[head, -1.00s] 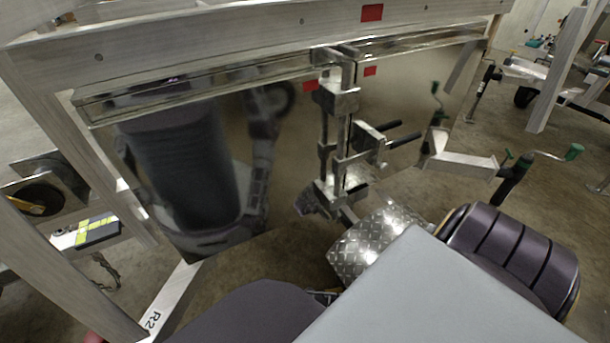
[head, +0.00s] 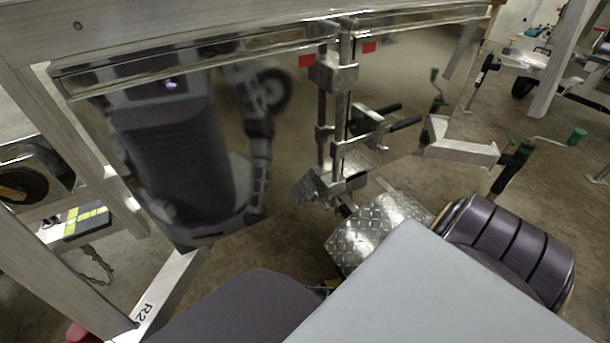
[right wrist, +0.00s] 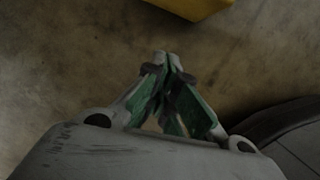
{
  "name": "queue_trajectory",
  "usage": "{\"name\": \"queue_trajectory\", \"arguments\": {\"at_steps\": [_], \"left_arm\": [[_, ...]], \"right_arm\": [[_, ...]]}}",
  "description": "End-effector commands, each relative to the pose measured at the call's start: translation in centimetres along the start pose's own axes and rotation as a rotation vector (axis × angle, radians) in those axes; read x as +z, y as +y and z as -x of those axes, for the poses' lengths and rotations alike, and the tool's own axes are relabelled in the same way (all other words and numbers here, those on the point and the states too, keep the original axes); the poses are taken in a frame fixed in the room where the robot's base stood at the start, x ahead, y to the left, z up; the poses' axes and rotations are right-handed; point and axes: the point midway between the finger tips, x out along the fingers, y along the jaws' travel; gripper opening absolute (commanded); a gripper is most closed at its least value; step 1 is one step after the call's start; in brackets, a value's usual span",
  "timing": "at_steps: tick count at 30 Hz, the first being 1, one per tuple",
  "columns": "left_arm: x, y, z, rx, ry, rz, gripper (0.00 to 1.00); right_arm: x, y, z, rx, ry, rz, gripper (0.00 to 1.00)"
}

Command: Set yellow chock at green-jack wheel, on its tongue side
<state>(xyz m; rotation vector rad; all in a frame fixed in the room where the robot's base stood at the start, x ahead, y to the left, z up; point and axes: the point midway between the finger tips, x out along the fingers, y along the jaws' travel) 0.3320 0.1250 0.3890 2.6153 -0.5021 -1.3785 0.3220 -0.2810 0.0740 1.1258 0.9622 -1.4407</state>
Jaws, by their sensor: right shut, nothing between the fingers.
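My right gripper (right wrist: 168,68) shows in the right wrist view with its green-padded fingers shut and empty, above bare floor. A yellow block (right wrist: 200,6), probably the chock, is cut off by the top edge, ahead of and apart from the fingertips. A dark round tyre (right wrist: 290,125) is at the lower right, beside the gripper; I cannot tell whether it is the green-jack wheel. In the head view a jack with a green-knobbed crank (head: 510,165) stands at the right. My left gripper is not in view.
A mirror-like panel (head: 210,120) with steel latch bars (head: 340,110) stands ahead and reflects me. A diamond-plate piece (head: 380,228) is just below. An upright frame (head: 80,145) and a beam marked R2 (head: 165,295) are at the left. Floor shows at the right.

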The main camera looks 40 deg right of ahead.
Motion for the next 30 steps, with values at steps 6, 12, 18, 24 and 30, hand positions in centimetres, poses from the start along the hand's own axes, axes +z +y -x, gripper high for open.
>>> {"name": "queue_trajectory", "arguments": {"at_steps": [6,12,18,24,30], "left_arm": [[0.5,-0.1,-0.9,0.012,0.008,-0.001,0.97],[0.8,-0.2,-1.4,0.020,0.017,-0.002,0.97],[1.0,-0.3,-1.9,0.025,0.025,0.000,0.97],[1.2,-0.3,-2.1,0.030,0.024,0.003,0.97],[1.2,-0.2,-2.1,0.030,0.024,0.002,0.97]], "right_arm": [[0.0,0.0,-1.6,-0.001,-0.001,0.000,0.00],[1.3,0.0,-2.5,0.000,-0.003,-0.001,0.00],[3.0,0.0,-2.9,0.000,-0.002,0.000,0.00],[3.8,0.0,-3.0,0.000,0.000,-0.001,0.00],[3.9,0.0,-2.9,0.000,0.000,0.000,0.00]]}}
